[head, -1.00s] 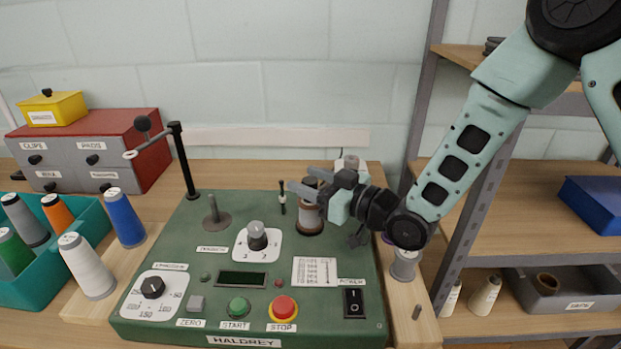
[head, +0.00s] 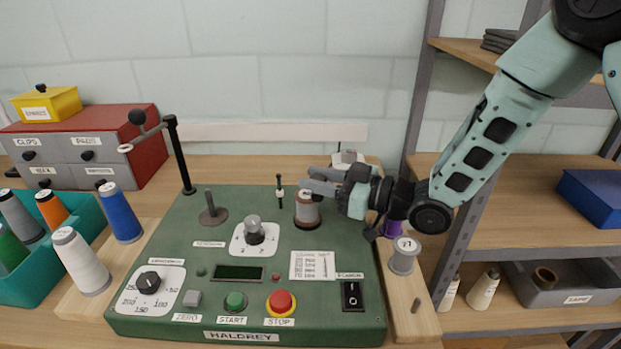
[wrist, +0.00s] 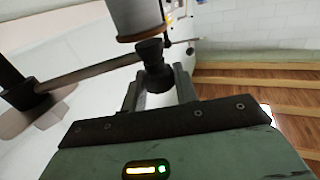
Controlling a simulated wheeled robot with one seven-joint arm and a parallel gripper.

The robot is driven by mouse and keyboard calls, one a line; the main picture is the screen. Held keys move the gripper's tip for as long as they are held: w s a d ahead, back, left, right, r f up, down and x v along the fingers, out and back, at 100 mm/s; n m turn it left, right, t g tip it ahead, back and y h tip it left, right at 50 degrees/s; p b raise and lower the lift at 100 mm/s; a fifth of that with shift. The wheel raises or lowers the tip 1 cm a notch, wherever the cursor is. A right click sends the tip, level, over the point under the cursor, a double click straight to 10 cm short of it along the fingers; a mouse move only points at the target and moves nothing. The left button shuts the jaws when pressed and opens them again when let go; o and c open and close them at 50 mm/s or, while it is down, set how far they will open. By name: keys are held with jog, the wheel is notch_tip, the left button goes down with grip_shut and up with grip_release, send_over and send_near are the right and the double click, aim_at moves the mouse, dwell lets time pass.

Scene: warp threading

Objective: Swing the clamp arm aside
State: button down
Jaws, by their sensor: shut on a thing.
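My gripper (head: 320,187) is over the right half of the green machine (head: 215,265), by the top of an upright grey-brown spool (head: 308,212). In the wrist view my gripper (wrist: 158,86) has a dark round knob (wrist: 153,70) between its fingers. A rod, which looks like the clamp arm (wrist: 90,70), runs from the knob's stem to a black collar at the left. A pale cylinder (wrist: 135,18) shows beyond the knob. In the head view my gripper hides the held knob and most of this arm.
A black post (head: 179,155) with a side arm and ball knob stands at the machine's back left. A short grey peg (head: 211,207), a selector knob (head: 254,231) and a small black pin (head: 279,188) are nearby.

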jog(key=shift+s+d+n+g+y, duration=0.3)
jog(key=shift+d+n+g, duration=0.35)
jog(key=shift+g, duration=0.3)
jog(key=shift+s+d+n+g+y, duration=0.25)
jog(key=shift+d+n+g, duration=0.35)
jog(key=shift+g, duration=0.4)
jog(key=shift+s+d+n+g+y, duration=0.3)
jog(key=shift+d+n+g, duration=0.35)
jog(key=shift+g, duration=0.3)
jog(key=c, duration=1.1)
grip_release()
notch_tip(320, 180, up, 10)
jog(key=shift+c, duration=0.3)
